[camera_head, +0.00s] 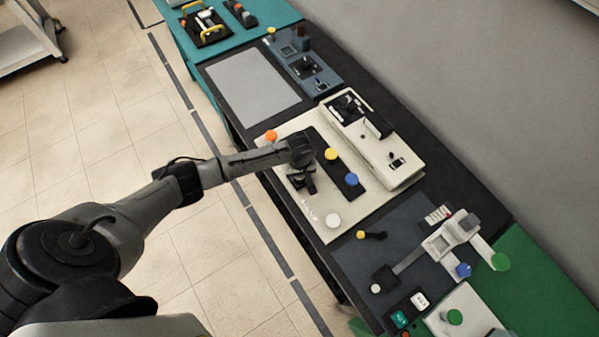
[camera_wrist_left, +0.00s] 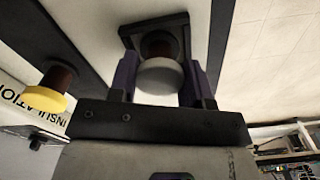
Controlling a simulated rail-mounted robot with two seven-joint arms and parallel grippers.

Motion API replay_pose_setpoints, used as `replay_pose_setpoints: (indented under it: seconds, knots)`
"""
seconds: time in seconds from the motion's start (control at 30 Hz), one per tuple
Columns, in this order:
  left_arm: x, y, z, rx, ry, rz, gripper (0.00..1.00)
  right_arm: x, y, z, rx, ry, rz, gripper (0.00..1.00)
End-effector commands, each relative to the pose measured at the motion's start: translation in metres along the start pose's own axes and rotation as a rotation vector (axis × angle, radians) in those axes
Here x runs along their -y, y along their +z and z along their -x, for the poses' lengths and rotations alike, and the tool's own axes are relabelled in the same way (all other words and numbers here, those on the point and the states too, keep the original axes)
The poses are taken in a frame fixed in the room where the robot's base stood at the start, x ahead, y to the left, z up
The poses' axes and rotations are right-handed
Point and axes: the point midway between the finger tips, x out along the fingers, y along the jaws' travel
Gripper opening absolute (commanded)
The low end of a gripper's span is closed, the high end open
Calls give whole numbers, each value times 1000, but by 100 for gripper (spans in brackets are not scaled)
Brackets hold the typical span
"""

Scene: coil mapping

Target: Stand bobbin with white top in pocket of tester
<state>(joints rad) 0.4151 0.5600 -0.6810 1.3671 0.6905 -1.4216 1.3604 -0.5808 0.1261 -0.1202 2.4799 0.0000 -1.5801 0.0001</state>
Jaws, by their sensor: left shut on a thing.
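My left gripper (camera_head: 303,184) points down over the cream tester (camera_head: 381,183), near its front edge. In the left wrist view, its fingers (camera_wrist_left: 158,82) are shut on the bobbin with white top (camera_wrist_left: 160,76), one finger on each side. The bobbin's dark brown body shows beyond the white top. It lines up with a dark square block (camera_wrist_left: 130,32) that looks like the pocket. I cannot tell whether the bobbin's foot is inside it. In the head view the gripper hides the bobbin.
A yellow-topped bobbin (camera_head: 331,154) and a blue-topped one (camera_head: 352,179) stand on a dark strip beside the gripper. An orange top (camera_head: 271,136) is at the tester's far left corner. A white disc (camera_head: 333,220) is at the near side. A grey pad (camera_head: 252,84) lies behind.

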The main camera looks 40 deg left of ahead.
Motion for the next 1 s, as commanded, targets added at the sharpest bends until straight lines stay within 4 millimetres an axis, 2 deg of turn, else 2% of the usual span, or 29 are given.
replay_pose_setpoints:
  seconds: [0.03, 0.07, 0.3, 0.57, 0.67, 1.0]
  knots:
    - [0, 0, -2, 1, -1, 1, 20, 0, 0, 0, 0, -1, -1, 43]
    - [0, 0, -2, 1, -1, 0, 47, 0, 0, 0, 0, -1, -1, 43]
    - [0, 0, -2, 1, -1, 0, 70, 2, 0, 0, -1, -5, -6, 43]
    - [0, 0, 0, 0, 0, 0, 70, 3, -1, 0, -2, -7, -10, 43]
    - [0, 0, 6, -1, 2, -1, 70, 3, -1, 1, -2, -7, -9, 43]
    - [0, 0, 66, -1, 3, 0, 70, 1, -4, 9, -1, -4, -6, 43]
